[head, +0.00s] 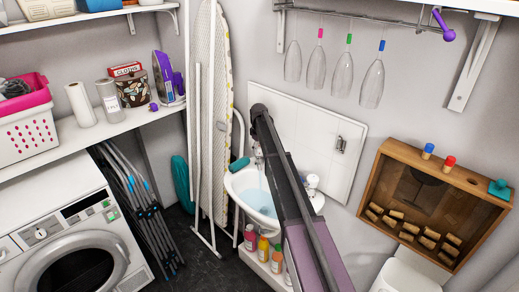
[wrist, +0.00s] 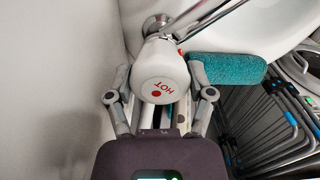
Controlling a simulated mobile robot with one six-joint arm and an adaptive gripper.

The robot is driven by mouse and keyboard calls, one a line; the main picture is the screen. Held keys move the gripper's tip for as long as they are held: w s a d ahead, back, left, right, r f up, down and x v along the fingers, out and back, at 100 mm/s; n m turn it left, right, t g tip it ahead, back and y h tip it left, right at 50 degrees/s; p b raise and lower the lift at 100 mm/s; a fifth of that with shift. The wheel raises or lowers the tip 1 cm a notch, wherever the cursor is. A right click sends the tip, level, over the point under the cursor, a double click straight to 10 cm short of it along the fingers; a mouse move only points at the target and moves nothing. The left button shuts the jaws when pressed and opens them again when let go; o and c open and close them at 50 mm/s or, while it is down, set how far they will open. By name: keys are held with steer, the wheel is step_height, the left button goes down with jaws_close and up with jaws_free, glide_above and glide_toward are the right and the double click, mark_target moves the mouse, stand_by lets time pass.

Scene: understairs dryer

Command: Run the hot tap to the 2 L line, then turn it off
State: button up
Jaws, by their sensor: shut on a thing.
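The hot tap's white handle, marked HOT with a red dot (wrist: 161,86), sits between the fingers of my gripper (wrist: 162,97) in the wrist view. The gripper is shut on it, one finger on each side. In the head view my arm hides most of the gripper and the tap. A stream of water (head: 262,181) falls into the white basin (head: 235,184), where pale blue water (head: 267,212) shows. A second white tap (head: 312,182) stands to the right, past my arm. I cannot make out a 2 L line or measuring vessel.
A teal sponge (head: 239,164) lies on the basin's rim close to the hot tap, also in the wrist view (wrist: 228,67). Bottles (head: 263,247) stand below the basin. An ironing board (head: 211,110) leans at the left, and a wooden cork box (head: 432,200) hangs at the right.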

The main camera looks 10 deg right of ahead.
steer(key=shift+d, duration=0.1)
steer(key=o, duration=1.1)
step_height(320, 180, up, 9)
steer(key=p, duration=0.9)
steer(key=shift+r, duration=0.1)
steer(key=shift+r+p, duration=0.5)
steer(key=shift+p, duration=0.1)
